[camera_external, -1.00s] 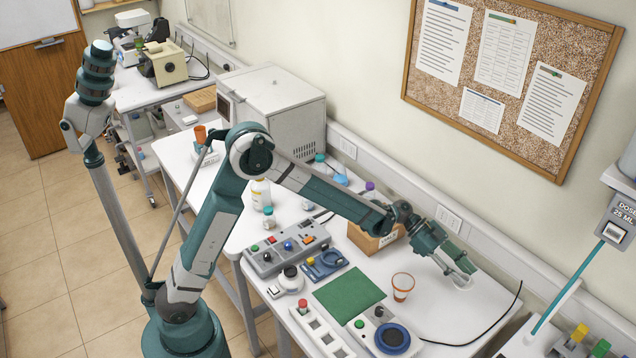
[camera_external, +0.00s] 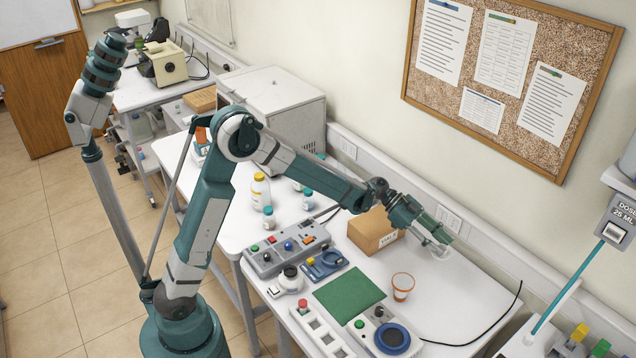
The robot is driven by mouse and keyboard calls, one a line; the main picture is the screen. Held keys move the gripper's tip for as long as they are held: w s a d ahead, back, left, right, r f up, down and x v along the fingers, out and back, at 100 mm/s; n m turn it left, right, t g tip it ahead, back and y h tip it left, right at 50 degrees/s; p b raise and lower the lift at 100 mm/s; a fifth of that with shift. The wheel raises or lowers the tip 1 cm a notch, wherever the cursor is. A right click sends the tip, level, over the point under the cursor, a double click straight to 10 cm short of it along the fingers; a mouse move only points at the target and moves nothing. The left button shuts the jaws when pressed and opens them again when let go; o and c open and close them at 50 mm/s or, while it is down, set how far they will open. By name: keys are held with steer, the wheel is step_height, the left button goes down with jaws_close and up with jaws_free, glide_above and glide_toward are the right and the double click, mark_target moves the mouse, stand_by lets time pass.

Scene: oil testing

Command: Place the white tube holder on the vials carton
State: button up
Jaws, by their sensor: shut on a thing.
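The vials carton (camera_external: 368,236) is a brown closed box standing on the white bench near the wall. My gripper (camera_external: 440,250) is just right of the carton, pointing down and to the right. It is shut on a small whitish piece (camera_external: 439,255), which looks like the white tube holder. The fingers partly hide the piece. It appears held in the air beside the carton, not over its top. Its exact gap to the bench cannot be told.
A control box (camera_external: 286,248), a white block with holes (camera_external: 322,332) and a blue round device (camera_external: 392,337) line the front. The bench right of the cup is mostly clear.

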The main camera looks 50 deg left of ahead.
steer(key=a+r+n+t+p, duration=0.1)
steer(key=a+r, duration=0.1)
steer(key=a, duration=0.6)
steer(key=a+r+p, duration=0.1)
steer(key=a+r, duration=0.1)
steer(key=a, duration=0.5)
step_height(320, 180, up, 3)
steer(key=n+t+y+p, duration=0.1)
steer(key=p, duration=0.2)
glide_above(375, 218)
steer(key=shift+f, duration=0.2)
steer(key=shift+f+b, duration=0.65)
steer(key=shift+f, duration=2.45)
steer(key=shift+w+f+b, duration=0.1)
steer(key=shift+f+b, duration=0.2)
steer(key=shift+f, duration=1.6)
steer(key=shift+f, duration=0.15)
steer(key=o, duration=0.9)
